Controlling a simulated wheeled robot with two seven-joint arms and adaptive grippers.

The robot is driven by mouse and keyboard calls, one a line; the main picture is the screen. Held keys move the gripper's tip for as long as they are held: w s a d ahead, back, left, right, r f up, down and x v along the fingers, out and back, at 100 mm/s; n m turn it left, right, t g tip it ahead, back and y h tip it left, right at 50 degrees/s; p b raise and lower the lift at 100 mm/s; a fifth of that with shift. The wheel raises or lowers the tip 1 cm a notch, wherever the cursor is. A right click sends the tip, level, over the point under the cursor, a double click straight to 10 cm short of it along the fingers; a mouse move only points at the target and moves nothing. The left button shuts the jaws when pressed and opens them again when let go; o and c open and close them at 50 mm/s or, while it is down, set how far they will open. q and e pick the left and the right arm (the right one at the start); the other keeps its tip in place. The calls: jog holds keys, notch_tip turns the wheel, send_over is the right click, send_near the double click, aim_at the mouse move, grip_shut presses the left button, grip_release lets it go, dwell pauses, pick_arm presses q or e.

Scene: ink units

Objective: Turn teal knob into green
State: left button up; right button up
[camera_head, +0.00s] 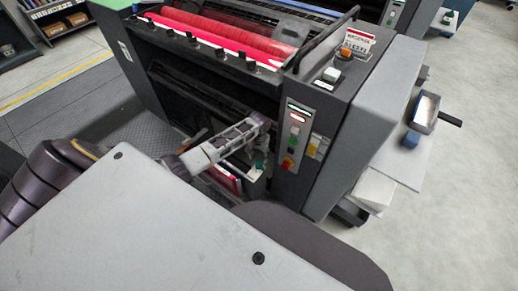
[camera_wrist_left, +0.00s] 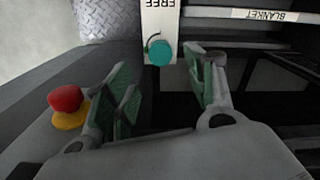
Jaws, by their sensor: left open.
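The teal knob (camera_wrist_left: 160,52) shows in the left wrist view on a white upright plate (camera_wrist_left: 158,15) with upside-down "FREE" lettering. A thin dark curved mark lies beside the knob's left edge. No green zone can be made out clearly. My left gripper (camera_wrist_left: 166,75) is open and empty, with green-padded fingers to the left and right of the knob's line; the knob shows in the gap beyond them. Contact cannot be seen. In the head view my left gripper (camera_head: 258,130) is in front of the press, beside its control panel. My right gripper is not in view.
A red button on a yellow base (camera_wrist_left: 68,105) sits left of the fingers in the wrist view. A bar marked "BLANKET" (camera_wrist_left: 265,15) runs at upper right. In the head view, the control panel (camera_head: 296,135) and red rollers (camera_head: 215,37) belong to the press.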

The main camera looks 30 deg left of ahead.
pick_arm(q)
jog(key=shift+r, duration=2.15)
